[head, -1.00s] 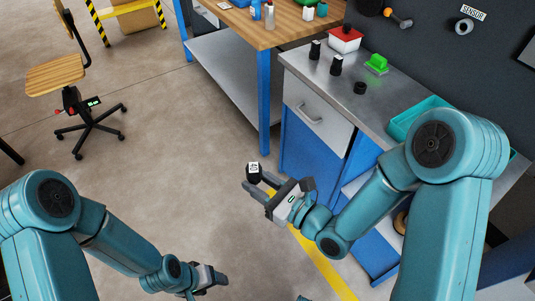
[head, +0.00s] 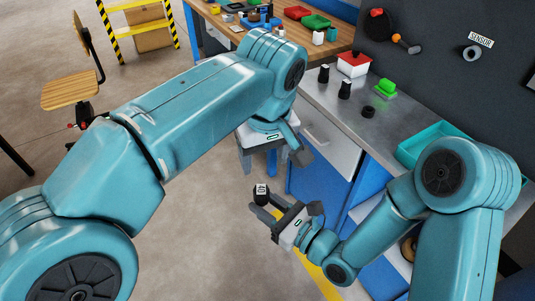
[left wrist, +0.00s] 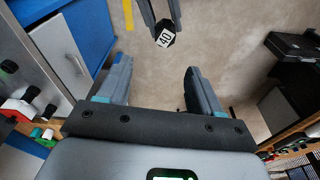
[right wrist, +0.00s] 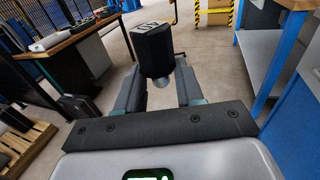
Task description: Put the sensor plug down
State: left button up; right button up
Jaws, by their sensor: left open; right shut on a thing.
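The sensor plug, which I take to be the black piece with a white marked label (head: 261,192), is held in the air in front of the bench. My right gripper (head: 263,206) is shut on it. The plug (right wrist: 153,48) stands out past the fingers in the right wrist view. My left gripper (head: 259,170) is open and empty, fingers pointing down, a little above the plug in the head view. In the left wrist view the plug (left wrist: 165,36) shows beyond the gap between the open left fingers (left wrist: 160,80), apart from them.
The steel bench top (head: 322,98) carries two black pieces (head: 344,89), a black ring (head: 368,112), a green block (head: 385,88), a red-and-white box (head: 354,65) and a teal tray (head: 408,155). A SENSOR label (head: 481,40) hangs above a wall ring (head: 472,53).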

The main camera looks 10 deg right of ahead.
aim_at(264, 187)
pick_arm(q)
jog(key=f, duration=0.7)
jog(key=w+f, duration=0.1)
jog(key=f, duration=0.3)
jog(key=shift+f, duration=0.1)
jog(key=c, duration=1.1)
jog(key=shift+c, duration=0.4)
pick_arm(e)
jog(key=o, duration=1.1)
